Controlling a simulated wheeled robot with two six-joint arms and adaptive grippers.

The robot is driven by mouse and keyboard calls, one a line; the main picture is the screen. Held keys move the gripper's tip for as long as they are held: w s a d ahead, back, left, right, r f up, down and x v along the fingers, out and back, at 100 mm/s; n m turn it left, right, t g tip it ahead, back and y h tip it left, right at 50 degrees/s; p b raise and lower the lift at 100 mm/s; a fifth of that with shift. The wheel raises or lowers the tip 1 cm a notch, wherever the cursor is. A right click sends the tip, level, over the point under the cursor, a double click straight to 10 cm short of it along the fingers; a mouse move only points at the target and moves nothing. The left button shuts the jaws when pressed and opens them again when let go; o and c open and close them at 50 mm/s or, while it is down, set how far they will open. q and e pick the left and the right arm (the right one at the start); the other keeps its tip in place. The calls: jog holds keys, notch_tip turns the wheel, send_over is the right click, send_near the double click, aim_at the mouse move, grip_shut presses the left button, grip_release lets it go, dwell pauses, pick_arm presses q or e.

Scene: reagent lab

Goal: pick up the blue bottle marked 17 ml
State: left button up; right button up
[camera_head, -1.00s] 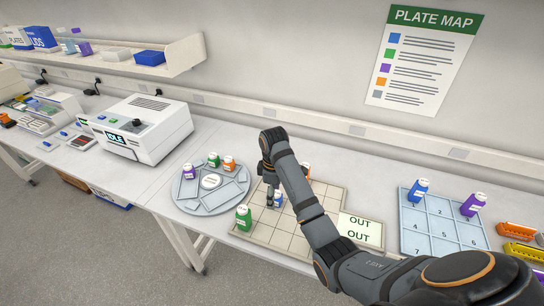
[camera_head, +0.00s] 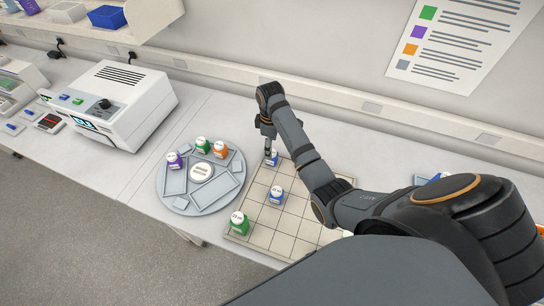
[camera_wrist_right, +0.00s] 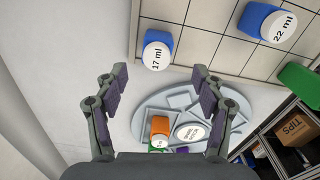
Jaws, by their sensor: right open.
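The blue bottle marked 17 ml (camera_wrist_right: 158,50) stands at the grid's edge in the right wrist view, centred ahead of my right gripper (camera_wrist_right: 160,76). The two fingers are wide apart with nothing between them; the bottle is just past the fingertips. In the head view this blue bottle (camera_head: 271,159) is at the back left corner of the grid mat, right by my right gripper (camera_head: 268,146), which partly covers it. My left gripper is not in view.
Another blue bottle marked 22 ml (camera_wrist_right: 266,22) stands on the grid mat (camera_head: 262,240); a green bottle (camera_head: 239,223) is at its front left corner. The round tray (camera_head: 172,203) beside the mat holds purple (camera_head: 174,160), green (camera_head: 203,146) and orange (camera_head: 220,149) bottles.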

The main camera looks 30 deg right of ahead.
aim_at(272, 163)
jog(key=shift+w+d+f+p, duration=0.1)
jog(key=shift+w+f+p, duration=0.15)
jog(key=shift+f, duration=0.25)
jog(key=shift+w+d+f+p, duration=0.1)
jog(key=shift+w+f+p, duration=0.1)
jog(key=shift+f, duration=0.25)
jog(key=shift+s+f+p, duration=0.2)
jog(key=shift+f+p, duration=0.2)
jog(key=shift+f, duration=0.2)
jog(key=shift+s+f+p, duration=0.2)
jog(key=shift+f+p, duration=0.15)
jog(key=shift+f, duration=1.1)
jog(key=shift+w+d+f, duration=0.1)
jog(key=c, duration=1.3)
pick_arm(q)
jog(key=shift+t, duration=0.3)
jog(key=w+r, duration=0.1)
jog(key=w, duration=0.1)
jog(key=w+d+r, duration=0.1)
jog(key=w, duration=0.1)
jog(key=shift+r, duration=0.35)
pick_arm(e)
jog(key=shift+o, duration=0.2)
